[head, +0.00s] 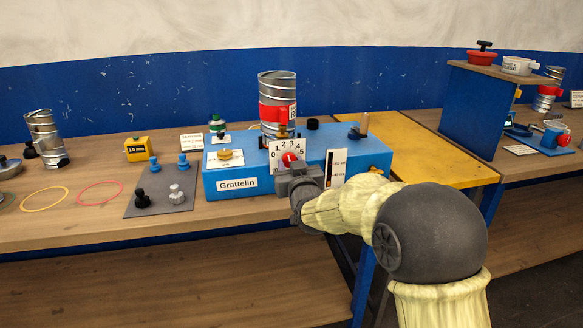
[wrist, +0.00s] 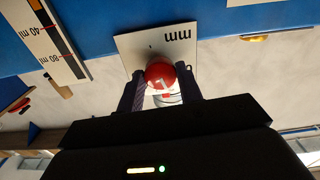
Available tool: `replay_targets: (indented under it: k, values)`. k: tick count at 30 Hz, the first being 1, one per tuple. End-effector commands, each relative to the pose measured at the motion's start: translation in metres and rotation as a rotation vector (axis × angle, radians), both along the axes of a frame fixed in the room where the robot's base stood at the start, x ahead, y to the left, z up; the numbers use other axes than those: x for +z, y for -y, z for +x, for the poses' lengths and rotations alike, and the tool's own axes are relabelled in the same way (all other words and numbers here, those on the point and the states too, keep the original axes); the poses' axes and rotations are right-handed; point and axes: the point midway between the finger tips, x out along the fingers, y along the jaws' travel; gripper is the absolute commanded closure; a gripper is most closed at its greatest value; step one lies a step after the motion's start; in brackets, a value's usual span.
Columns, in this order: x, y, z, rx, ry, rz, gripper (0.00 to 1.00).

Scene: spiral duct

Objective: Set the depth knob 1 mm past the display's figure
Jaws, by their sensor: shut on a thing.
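The red depth knob (head: 289,159) sits on a white dial plate (head: 278,150) on the front of the blue machine labelled Grattelin (head: 208,185). The dial reads 0 to 5 over the top. In the wrist view the knob (wrist: 160,76) is between the two dark fingers of my gripper (wrist: 161,90), which is shut on it. A white mark shows on the knob; its exact dial reading cannot be told. The plate (wrist: 150,45) shows "mm" upside down there. No display figure can be read with certainty.
A metal duct with a red band (head: 277,86) stands on the machine. A white scale card (head: 336,167) is right of the dial, close to my gripper. A yellow block (head: 138,149), apparently marked 1.5 mm, and a grey mat of small knobs (head: 150,207) are left.

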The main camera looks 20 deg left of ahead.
Motion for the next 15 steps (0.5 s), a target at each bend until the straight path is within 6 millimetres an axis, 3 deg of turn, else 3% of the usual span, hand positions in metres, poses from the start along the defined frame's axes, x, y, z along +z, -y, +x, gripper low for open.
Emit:
replay_targets:
  k: [7, 8, 10, 15]
  values:
    - [-0.0051, 0.0002, -0.0003, 0.0, -0.01, -0.007, 0.87]
    - [-0.0051, 0.0003, -0.0003, 0.0, -0.01, -0.007, 0.58]
    - [-0.0045, 0.0002, -0.0002, 0.0, -0.008, -0.006, 0.45]
    - [-0.0027, 0.0002, -0.0001, 0.001, -0.004, -0.005, 0.43]
